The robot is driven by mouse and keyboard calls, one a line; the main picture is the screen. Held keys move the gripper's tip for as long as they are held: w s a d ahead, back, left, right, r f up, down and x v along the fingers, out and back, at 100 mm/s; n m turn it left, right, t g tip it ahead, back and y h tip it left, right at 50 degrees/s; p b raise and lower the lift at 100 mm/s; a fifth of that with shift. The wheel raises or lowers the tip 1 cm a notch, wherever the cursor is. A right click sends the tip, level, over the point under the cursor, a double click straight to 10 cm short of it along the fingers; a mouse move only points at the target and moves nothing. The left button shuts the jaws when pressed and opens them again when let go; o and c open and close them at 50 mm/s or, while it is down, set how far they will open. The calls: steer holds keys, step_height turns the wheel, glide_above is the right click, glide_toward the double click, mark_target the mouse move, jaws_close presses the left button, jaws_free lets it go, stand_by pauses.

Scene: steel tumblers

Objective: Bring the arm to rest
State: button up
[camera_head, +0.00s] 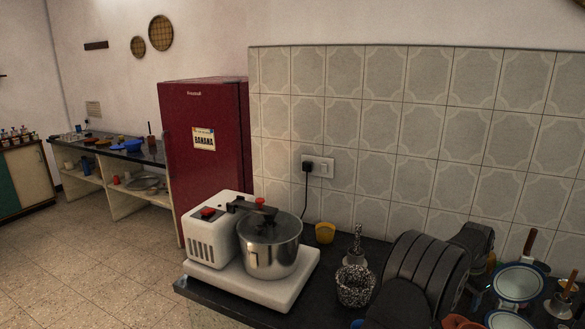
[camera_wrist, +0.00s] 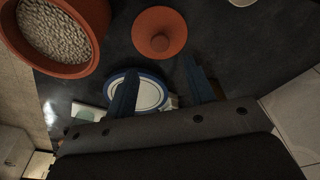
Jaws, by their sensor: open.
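My gripper (camera_wrist: 160,66) shows in the wrist view as two dark blue fingers, spread apart with nothing held between them. It is open above the dark counter. A terracotta lid (camera_wrist: 160,34) lies just beyond the fingertips, and a white dish with a blue rim (camera_wrist: 150,93) is partly behind the left finger. In the head view my dark grey arm (camera_head: 425,262) bulks over the right part of the counter; its fingers are hidden there. No steel tumbler can be made out.
A terracotta pot of pale beans (camera_wrist: 58,32) stands left of the fingers. In the head view, a mixer-like white appliance (camera_head: 215,240) with a steel pot (camera_head: 270,248), a speckled cup (camera_head: 355,287) and blue-rimmed dishes (camera_head: 520,284) crowd the counter. A tiled wall (camera_head: 415,130) stands behind.

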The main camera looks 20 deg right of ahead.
mark_target(461, 320)
steer(key=f, duration=0.5)
steer(key=d+f, duration=0.1)
steer(key=f, duration=0.2)
steer(key=shift+d+f, duration=0.1)
steer(key=shift+f, duration=0.1)
step_height(461, 320, up, 11)
steer(key=s+a+r, duration=0.7)
steer(key=s+r, duration=0.2)
steer(key=s, duration=0.1)
steer(key=shift+n, duration=0.4)
steer(key=shift+w+a+f, duration=0.1)
steer(key=shift+a+f, duration=0.15)
steer(key=shift+f, duration=0.65)
steer(key=shift+s+a+f, duration=0.1)
steer(key=shift+a+f, duration=0.1)
steer(key=shift+f, duration=0.65)
steer(key=shift+w+a+f, duration=0.1)
steer(key=shift+a+f, duration=0.15)
steer(key=shift+f, duration=0.65)
